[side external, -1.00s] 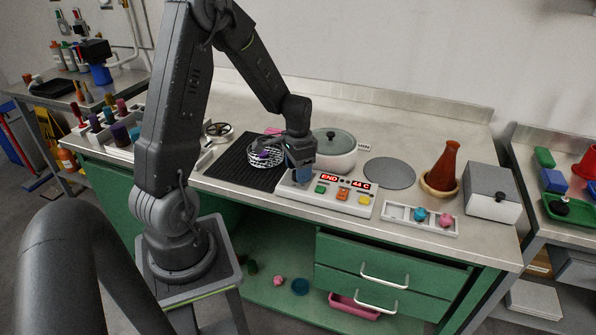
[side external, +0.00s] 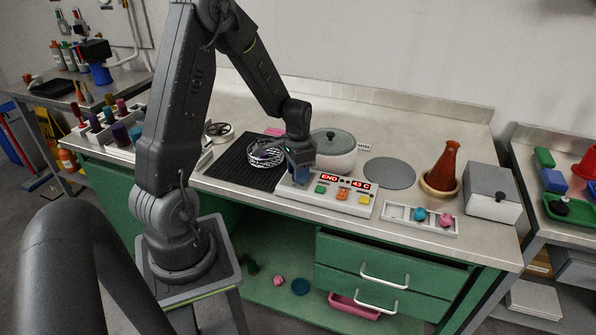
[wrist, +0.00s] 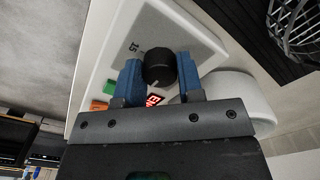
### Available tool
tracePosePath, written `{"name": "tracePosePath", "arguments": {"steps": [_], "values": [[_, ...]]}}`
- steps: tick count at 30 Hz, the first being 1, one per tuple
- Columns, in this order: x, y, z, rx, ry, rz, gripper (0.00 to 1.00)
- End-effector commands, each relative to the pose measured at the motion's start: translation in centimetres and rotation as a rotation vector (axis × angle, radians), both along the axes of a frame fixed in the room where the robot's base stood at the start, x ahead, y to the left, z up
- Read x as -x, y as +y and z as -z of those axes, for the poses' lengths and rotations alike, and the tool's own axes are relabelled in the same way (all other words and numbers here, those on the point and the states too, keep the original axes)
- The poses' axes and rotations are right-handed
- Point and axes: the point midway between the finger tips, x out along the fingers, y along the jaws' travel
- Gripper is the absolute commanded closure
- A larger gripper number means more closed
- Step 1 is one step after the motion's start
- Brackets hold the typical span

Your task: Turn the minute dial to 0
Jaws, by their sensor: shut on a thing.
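The minute dial (wrist: 158,68) is a black round knob with a pale pointer line, on the light control panel (wrist: 110,60). In the wrist view my gripper (wrist: 160,78) has its blue fingers on both sides of the dial, shut on it. A printed "15" shows beside the dial; other marks are hidden. In the side view my gripper (side external: 300,176) is down at the left end of the panel (side external: 315,202) and hides the dial. The panel's red display (side external: 345,180) reads "END" and "43 C".
Green, orange and yellow buttons (side external: 342,194) sit right of my gripper. A lidded pot (side external: 335,155) stands close behind it. A wire basket (side external: 266,153) is on the black ribbed mat (side external: 232,165) to the left. A tray with colored pieces (side external: 400,213) lies to the right.

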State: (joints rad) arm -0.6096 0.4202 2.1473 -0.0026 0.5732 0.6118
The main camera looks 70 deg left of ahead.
Motion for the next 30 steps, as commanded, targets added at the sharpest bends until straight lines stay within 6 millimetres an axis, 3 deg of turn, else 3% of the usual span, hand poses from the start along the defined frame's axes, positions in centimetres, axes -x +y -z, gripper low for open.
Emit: {"name": "tracePosePath", "arguments": {"steps": [11, 30], "values": [[-0.01, 0.02, -0.02, -0.001, 0.001, -0.094, 0.89], [0.01, 0.01, -0.01, 0.0, 0.002, -0.66, 0.89]]}}
